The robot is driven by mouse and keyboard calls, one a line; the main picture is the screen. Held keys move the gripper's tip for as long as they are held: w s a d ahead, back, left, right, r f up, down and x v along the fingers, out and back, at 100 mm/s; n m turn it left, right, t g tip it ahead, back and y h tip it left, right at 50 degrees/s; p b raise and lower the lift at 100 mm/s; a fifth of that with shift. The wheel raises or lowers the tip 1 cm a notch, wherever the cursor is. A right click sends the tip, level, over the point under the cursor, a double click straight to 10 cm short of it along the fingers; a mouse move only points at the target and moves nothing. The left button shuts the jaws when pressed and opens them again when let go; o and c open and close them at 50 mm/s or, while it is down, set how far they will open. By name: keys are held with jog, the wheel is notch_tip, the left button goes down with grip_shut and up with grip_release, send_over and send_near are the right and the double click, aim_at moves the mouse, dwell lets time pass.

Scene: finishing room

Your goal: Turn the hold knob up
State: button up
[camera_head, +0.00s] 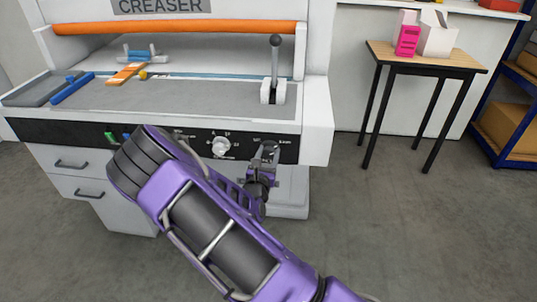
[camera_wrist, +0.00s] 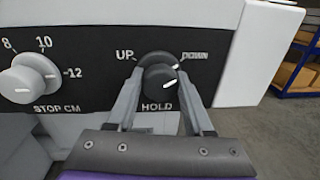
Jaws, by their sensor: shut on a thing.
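The dark, round hold knob (camera_wrist: 157,76) is on the black front panel of the creaser, with UP printed at its upper left, DOWN at its upper right and HOLD below. White marks on the knob slant up to the right, toward the DOWN side. My gripper (camera_wrist: 160,84) is shut on the knob, with one finger on its left and one on its right. In the head view my gripper (camera_head: 265,153) is at the right part of the panel and hides the knob.
The white stop knob (camera_wrist: 27,78) is left of the hold knob on the same panel. A lever (camera_head: 275,65) stands on the bed above. A small wooden table (camera_head: 425,58) with boxes stands to the right. The floor between is clear.

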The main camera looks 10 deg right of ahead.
grip_shut()
jog(key=shift+s+d+n+p, duration=0.1)
jog(key=shift+n+p, duration=0.2)
jog(key=shift+p, duration=0.1)
jog(key=shift+r+n+p, duration=0.1)
jog(key=shift+n+p, duration=0.8)
jog(key=shift+n, duration=0.1)
jog(key=n+p, duration=0.2)
jog(key=shift+n, duration=0.4)
jog(key=n+t+p, duration=0.1)
jog(key=n+p, duration=0.2)
jog(key=n, duration=0.3)
jog(key=shift+n, duration=0.3)
jog(key=n+y+p, duration=0.1)
jog(key=n+p, duration=0.1)
jog(key=n, duration=0.8)
jog(key=n+p, duration=0.1)
jog(key=n, duration=0.2)
jog(key=shift+t+y, duration=0.3)
jog(key=shift+y, duration=0.1)
jog(key=shift+n, duration=0.3)
